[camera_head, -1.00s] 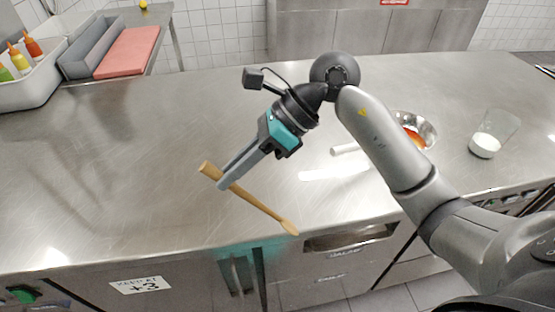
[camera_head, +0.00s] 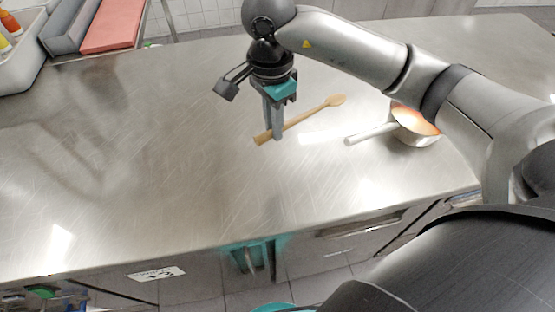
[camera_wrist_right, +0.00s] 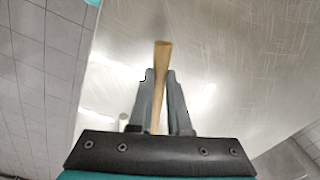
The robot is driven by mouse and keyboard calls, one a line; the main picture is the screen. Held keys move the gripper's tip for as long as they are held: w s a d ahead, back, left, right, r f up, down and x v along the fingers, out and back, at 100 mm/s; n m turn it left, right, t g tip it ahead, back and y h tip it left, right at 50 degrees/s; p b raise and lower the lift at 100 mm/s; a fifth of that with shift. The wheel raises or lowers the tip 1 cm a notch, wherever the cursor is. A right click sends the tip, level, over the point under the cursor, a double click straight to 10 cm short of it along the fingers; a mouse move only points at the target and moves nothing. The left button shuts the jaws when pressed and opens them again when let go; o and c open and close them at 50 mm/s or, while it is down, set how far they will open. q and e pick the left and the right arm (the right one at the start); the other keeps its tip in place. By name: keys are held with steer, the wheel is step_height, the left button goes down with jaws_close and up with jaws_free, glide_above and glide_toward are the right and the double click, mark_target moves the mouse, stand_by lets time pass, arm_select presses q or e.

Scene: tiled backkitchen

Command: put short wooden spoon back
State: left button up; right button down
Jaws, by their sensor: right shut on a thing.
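The short wooden spoon (camera_head: 309,116) is held in my right gripper (camera_head: 273,136) above the steel counter. Its handle end points to the lower left and its bowl end to the upper right in the head view. The right gripper points down and is shut on the handle. In the right wrist view, the spoon's handle (camera_wrist_right: 162,62) runs between the two fingers (camera_wrist_right: 160,80). Its bowl end is out of sight there. I cannot tell how high the spoon is above the counter.
A metal saucepan (camera_head: 402,138) with orange-red contents stands on the counter (camera_head: 150,170), right of the spoon, its handle pointing left. A white bin with bottles (camera_head: 22,75), a grey tray (camera_head: 70,30) and a red board (camera_head: 115,25) are at the upper left. The counter's left and middle are clear.

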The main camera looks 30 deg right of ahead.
glide_above(274, 173)
step_height(274, 173, down, 10)
steer(key=shift+r, duration=0.1)
step_height(274, 173, down, 4)
steer(key=shift+f+b, duration=0.2)
steer(key=shift+b, duration=0.15)
steer(key=c, duration=0.9)
jaws_free()
steer(key=shift+o, duration=0.2)
steer(key=shift+r, duration=0.1)
steer(key=shift+r, duration=0.2)
step_height(274, 173, up, 12)
steer(key=shift+a+f, duration=0.1)
steer(key=shift+f, duration=0.05)
